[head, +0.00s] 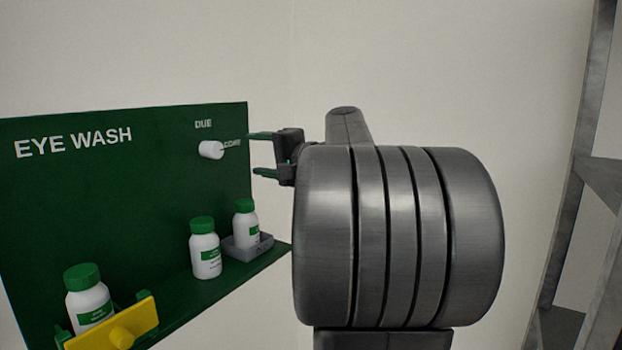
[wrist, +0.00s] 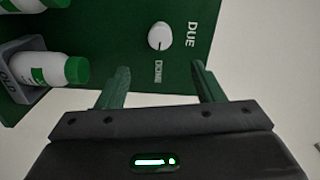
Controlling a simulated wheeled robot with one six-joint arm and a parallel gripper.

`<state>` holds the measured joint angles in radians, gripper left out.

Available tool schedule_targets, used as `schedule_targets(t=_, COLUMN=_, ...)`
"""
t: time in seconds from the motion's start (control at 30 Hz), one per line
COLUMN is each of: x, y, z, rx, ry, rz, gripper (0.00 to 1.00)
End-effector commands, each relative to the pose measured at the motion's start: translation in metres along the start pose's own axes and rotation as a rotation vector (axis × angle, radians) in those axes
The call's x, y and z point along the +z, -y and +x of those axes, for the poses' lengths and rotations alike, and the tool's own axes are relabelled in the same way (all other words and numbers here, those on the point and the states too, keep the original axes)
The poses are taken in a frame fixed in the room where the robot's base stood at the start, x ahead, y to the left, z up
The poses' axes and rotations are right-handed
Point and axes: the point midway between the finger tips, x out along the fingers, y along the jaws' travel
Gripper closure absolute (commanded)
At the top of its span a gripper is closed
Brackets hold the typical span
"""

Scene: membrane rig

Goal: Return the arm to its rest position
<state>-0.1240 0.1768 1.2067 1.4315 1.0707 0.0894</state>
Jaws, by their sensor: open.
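My gripper (head: 258,153) is open and empty, held at the right edge of the green eye wash board (head: 110,190) in the head view. Its two green fingers point left toward the white knob (head: 211,150), with a gap between them and the knob. In the wrist view my gripper (wrist: 160,75) shows its fingers spread, and the knob (wrist: 161,36) lies beyond them, untouched. The knob's dark mark points toward the word DONE. Most of my arm is hidden behind its own large grey joint.
A white bottle (head: 205,255) stands on the green shelf, and another (head: 246,226) is in a grey tray (head: 262,247). A third bottle (head: 90,300) is behind a yellow bar (head: 115,328) at left. A grey metal rack (head: 575,190) stands at right.

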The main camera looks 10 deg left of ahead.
Motion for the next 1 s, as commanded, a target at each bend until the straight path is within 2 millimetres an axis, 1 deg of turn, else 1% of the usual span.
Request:
schedule_targets(t=0.17, x=0.001, y=0.002, z=0.029, rx=0.0, ry=0.005, rz=0.001, gripper=0.39)
schedule_targets(t=0.5, x=0.001, y=0.002, z=0.096, rx=0.0, ry=0.005, rz=0.001, gripper=0.39)
schedule_targets(t=0.6, x=0.001, y=0.002, z=0.112, rx=0.0, ry=0.004, rz=0.0, gripper=0.39)
schedule_targets(t=0.7, x=0.001, y=0.002, z=0.123, rx=0.0, ry=0.002, rz=0.0, gripper=0.39)
schedule_targets(t=0.8, x=0.001, y=0.002, z=0.13, rx=0.0, ry=0.002, rz=-0.001, gripper=0.39)
schedule_targets(t=1.0, x=0.0, y=0.001, z=0.131, rx=-0.001, ry=0.0, rz=-0.018, gripper=0.39)
